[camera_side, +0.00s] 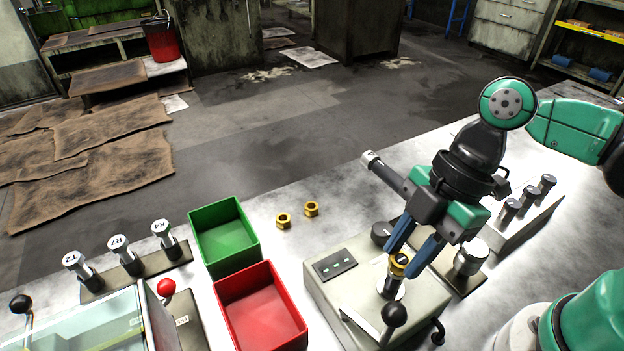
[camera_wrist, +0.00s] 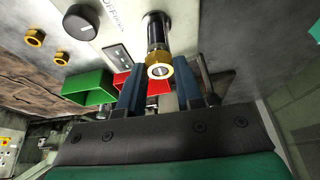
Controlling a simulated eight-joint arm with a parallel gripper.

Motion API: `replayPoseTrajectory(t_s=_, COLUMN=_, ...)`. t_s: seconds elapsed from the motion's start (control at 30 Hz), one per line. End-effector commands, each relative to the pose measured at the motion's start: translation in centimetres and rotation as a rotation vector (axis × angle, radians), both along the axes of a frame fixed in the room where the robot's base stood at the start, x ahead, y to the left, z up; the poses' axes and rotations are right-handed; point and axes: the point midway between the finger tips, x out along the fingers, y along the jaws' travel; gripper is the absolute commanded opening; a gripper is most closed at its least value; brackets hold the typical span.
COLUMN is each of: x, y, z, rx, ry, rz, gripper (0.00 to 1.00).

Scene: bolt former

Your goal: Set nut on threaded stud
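A brass nut (camera_side: 398,262) sits at the top end of the upright threaded stud (camera_side: 390,285) on the pale machine box. In the wrist view the nut (camera_wrist: 158,67) is lined up with the dark stud (camera_wrist: 155,32), and a grey centre shows in its hole. How far it is threaded on cannot be told. My gripper (camera_side: 403,260) has its two blue fingers on either side of the nut, close against it. In the wrist view the fingertips of my gripper (camera_wrist: 159,72) flank the nut, with no clear gap. Two more brass nuts, left (camera_side: 283,220) and right (camera_side: 311,209), lie loose on the table.
The machine box (camera_side: 328,290) carries a black knob (camera_side: 382,233), a display and a black-balled lever (camera_side: 394,314) near the stud. A green bin (camera_side: 225,257) and a red bin (camera_side: 262,345) stand left of it. Labelled posts (camera_side: 121,242) stand further left.

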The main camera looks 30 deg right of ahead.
Motion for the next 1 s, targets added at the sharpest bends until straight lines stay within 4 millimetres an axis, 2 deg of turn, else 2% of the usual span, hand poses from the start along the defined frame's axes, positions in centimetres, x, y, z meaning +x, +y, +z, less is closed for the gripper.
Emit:
replayPoseTrajectory(t_s=0.03, x=0.0, y=0.0, z=0.0, rx=0.0, ry=0.0, rz=0.0, gripper=0.42)
replayPoseTrajectory(t_s=0.1, x=0.0, y=0.0, z=0.0, rx=0.0, ry=0.0, rz=0.0, gripper=0.62)
replayPoseTrajectory(t_s=0.13, x=0.0, y=0.0, z=0.0, rx=0.0, ry=0.0, rz=0.0, gripper=0.67)
replayPoseTrajectory(t_s=0.53, x=0.0, y=-0.2, z=0.4, rx=0.0, ry=0.0, rz=-0.001, gripper=0.67)
replayPoseTrajectory(t_s=1.0, x=-0.1, y=-2.0, z=4.7, rx=0.0, ry=0.0, rz=-0.002, gripper=0.67)
